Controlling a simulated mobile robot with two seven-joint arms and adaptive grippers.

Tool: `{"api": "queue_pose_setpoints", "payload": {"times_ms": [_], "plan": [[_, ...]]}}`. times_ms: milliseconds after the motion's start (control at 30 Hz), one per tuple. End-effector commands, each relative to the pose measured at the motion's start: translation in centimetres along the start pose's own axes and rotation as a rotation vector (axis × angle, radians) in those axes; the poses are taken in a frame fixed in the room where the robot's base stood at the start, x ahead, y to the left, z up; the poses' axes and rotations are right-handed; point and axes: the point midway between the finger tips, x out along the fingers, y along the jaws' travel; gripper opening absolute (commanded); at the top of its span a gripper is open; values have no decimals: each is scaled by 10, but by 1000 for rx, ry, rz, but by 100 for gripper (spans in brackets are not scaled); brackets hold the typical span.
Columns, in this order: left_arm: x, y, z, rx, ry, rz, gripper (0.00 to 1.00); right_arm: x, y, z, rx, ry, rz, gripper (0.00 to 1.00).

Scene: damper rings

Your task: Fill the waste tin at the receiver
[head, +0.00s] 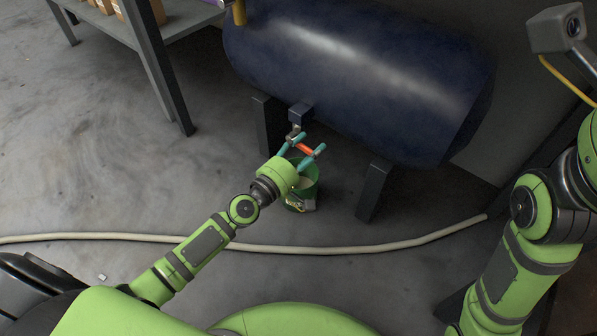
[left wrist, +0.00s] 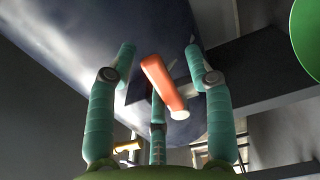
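The dark blue receiver (head: 350,65) lies on its side on dark legs. Under it hangs a drain valve with an orange lever (head: 304,149). A green waste tin (head: 314,190) stands on the floor below, partly hidden by my left gripper. My left gripper (head: 307,146) is open, its teal fingers spread around the lever. In the left wrist view the orange lever (left wrist: 165,86) lies between the fingers, with gaps to both side fingers. The tin's contents are hard to make out. My right arm shows at the right, but its gripper is out of view.
A pale hose (head: 350,249) runs across the floor in front of the tin. Receiver legs (head: 374,190) stand on both sides of the tin. A shelf (head: 182,22) with cardboard boxes is at the upper left. A grey box with a round lens (head: 557,29) is at the upper right.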

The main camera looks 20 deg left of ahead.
Motion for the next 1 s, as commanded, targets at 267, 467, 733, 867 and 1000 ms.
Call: {"api": "queue_pose_setpoints", "payload": {"times_ms": [267,467,733,867,1000], "plan": [[0,2,1,2,-1,3,53,0,0,0,1,0,0,40],[-4,2,1,4,-2,3,53,0,0,0,1,0,0,40],[-15,2,1,3,-2,4,53,0,0,0,1,0,0,40],[-19,3,1,3,-3,5,53,0,0,0,2,0,1,40],[-19,3,1,3,-3,6,53,0,0,0,2,0,1,40]]}}
